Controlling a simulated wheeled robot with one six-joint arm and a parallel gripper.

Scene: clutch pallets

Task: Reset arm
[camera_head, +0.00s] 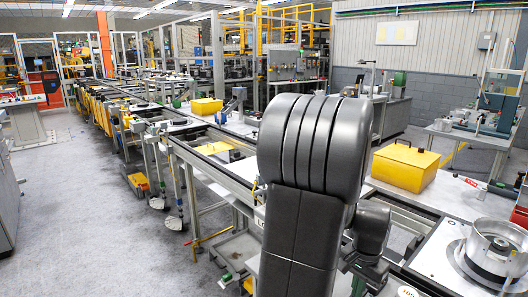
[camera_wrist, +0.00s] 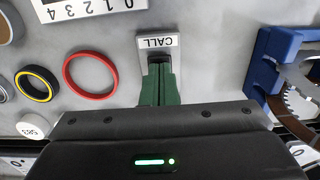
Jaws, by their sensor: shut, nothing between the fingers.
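My arm (camera_head: 300,190) rises in the middle of the head view, dark grey and bent, and covers part of the bench behind it. Its wrist hangs low to the right of the big elbow. The fingertips are just beside a white CALL label (camera_wrist: 158,41), upside down on a grey surface. I cannot tell whether they touch the surface.
In the wrist view a red ring (camera_wrist: 90,74), a yellow-edged ring (camera_wrist: 37,83) and a blue fixture (camera_wrist: 275,60) are near the gripper. In the head view a yellow box (camera_head: 404,166) and a round metal housing (camera_head: 496,248) are right of the arm. The left floor (camera_head: 80,210) is clear.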

